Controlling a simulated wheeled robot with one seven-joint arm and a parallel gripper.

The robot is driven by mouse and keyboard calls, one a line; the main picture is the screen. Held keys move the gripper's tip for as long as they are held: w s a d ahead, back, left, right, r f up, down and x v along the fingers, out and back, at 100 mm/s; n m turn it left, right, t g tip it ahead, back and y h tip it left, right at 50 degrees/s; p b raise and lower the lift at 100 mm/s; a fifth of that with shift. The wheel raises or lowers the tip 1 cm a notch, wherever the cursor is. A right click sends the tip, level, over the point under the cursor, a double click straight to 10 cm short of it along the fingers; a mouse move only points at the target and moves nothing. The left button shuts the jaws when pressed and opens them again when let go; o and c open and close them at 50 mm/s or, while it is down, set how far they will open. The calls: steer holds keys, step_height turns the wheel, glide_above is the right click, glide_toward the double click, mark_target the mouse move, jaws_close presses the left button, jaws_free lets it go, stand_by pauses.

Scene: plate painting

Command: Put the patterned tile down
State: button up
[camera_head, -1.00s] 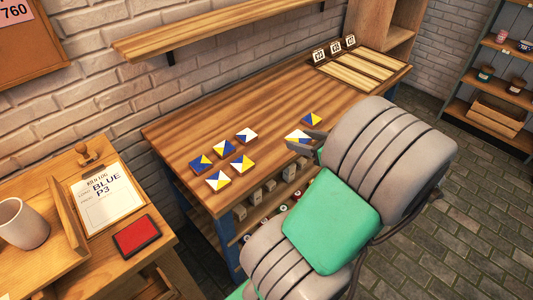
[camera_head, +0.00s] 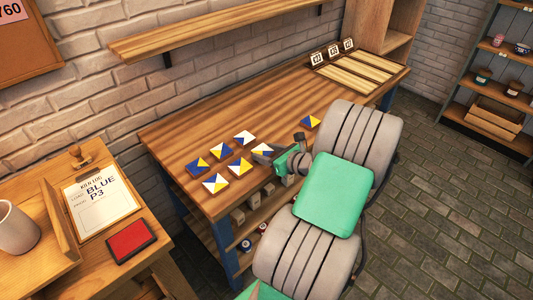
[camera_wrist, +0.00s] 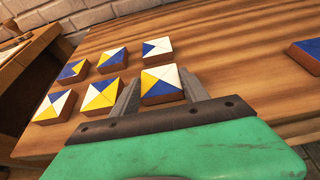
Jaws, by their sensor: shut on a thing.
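My gripper (camera_wrist: 160,92) is shut on a patterned tile (camera_wrist: 162,82), white, yellow and blue on top with brown sides. In the head view the held tile (camera_head: 262,149) is low over the workbench's front part or on it; I cannot tell whether it touches the wood. It is at the right end of the nearer of two rows of tiles, with gaps between. Beside it in that row is another tile (camera_wrist: 104,96), and behind it is a mostly white and blue tile (camera_wrist: 157,48). My gripper partly hides the held tile in the head view.
One more tile (camera_head: 311,121) lies apart to the right on the workbench (camera_head: 200,130). A slatted wooden tray (camera_head: 360,68) with small marked signs (camera_head: 333,50) behind it is at the far right end. The bench top between is clear. A wall shelf (camera_head: 220,30) runs above.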

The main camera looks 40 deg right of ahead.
steer(key=o, duration=1.4)
steer(key=shift+f, duration=0.1)
steer(key=shift+o, duration=0.2)
steer(key=shift+s+r, duration=0.25)
steer(key=shift+s, duration=0.05)
steer(key=p+v, duration=0.1)
steer(key=v, duration=1)
steer(key=shift+s, duration=0.15)
steer(key=shift+r, duration=0.1)
